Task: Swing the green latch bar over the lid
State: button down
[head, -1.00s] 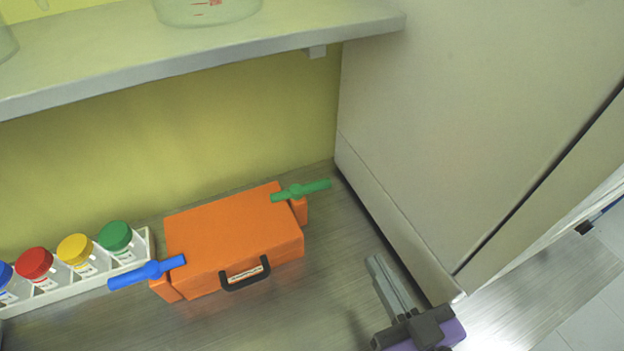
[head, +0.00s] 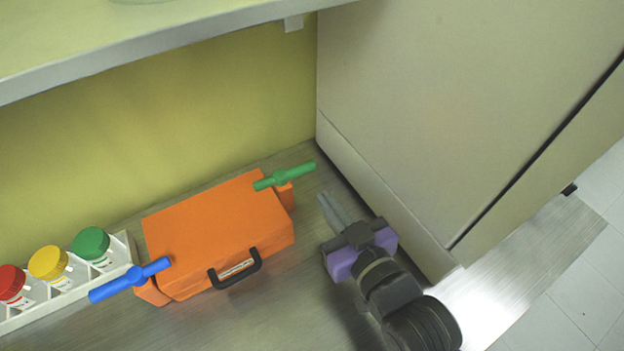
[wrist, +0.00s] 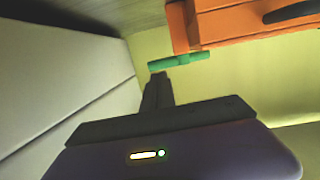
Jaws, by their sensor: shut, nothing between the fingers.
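The orange case (head: 205,225) stands on the metal bench with its lid down and a black handle in front. The green latch bar (head: 285,176) sits at its right back corner, one end over the lid's edge and the other pointing right, past the case. The bar also shows in the wrist view (wrist: 180,60), just beyond my fingertips. My gripper (head: 324,198) is shut and empty, to the right of the case and a little in front of the bar's outer end. In the wrist view the fingertips (wrist: 158,76) appear close to the bar; I cannot tell if they touch.
A blue latch bar (head: 130,280) sits at the case's left side. A white rack (head: 70,298) with colour-capped jars stands left of it. A pale cabinet wall (head: 420,120) rises close on the right, and a shelf (head: 150,40) hangs above.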

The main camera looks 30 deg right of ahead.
aim_at(308, 171)
jog(key=p+x, duration=0.1)
jog(key=x, duration=0.5)
jog(key=shift+w+f, duration=0.1)
jog(key=shift+w, duration=0.3)
jog(key=shift+w+d+p, duration=0.25)
jog(key=shift+w+p, duration=0.05)
jog(key=shift+w, duration=0.2)
jog(key=shift+s+d, duration=0.1)
